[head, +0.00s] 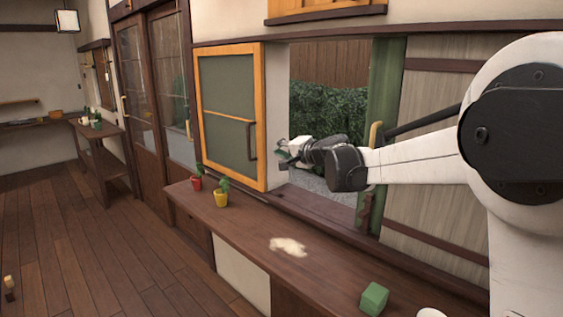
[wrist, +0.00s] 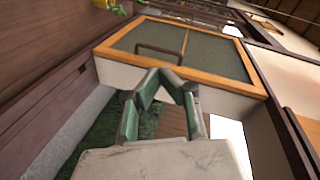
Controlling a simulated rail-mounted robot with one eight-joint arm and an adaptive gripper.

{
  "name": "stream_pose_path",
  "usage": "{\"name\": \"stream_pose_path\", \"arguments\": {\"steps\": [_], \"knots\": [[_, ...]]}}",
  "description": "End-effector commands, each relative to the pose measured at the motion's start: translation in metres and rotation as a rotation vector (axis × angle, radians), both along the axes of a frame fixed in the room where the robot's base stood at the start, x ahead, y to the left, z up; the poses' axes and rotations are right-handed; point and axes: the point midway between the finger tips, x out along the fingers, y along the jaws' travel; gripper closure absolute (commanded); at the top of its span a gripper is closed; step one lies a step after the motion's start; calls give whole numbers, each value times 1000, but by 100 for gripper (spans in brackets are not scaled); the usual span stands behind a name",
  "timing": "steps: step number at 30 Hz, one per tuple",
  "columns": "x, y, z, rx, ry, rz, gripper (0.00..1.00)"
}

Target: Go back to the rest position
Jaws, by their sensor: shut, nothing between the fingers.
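My gripper (head: 283,150) is at the end of my arm, which reaches from the right across the window opening above the counter. In the wrist view its green fingers (wrist: 163,76) come together at the tips, with nothing between them. The orange-framed window panel (head: 230,112) is just left of the gripper in the head view. The panel also shows ahead of the fingers in the wrist view (wrist: 185,45), with a dark handle on it. I cannot tell how far the fingertips are from the panel.
The wooden counter (head: 240,232) carries a red pot (head: 196,184), a yellow pot (head: 221,199), a pale patch (head: 289,246) and a green cube (head: 374,298). A green post (head: 385,110) stands beside the opening, close to my arm. The plank floor (head: 90,240) at left is mostly clear.

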Motion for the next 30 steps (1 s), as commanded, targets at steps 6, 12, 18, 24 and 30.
{"name": "stream_pose_path", "arguments": {"steps": [6,12,18,24,30], "knots": [[-72,-21,9,-169,9,30,100],[-139,-43,6,-326,25,55,100],[-208,-68,-7,-482,51,76,100],[-277,-96,-29,-638,83,94,100],[-345,-126,-58,-793,125,108,100]]}}
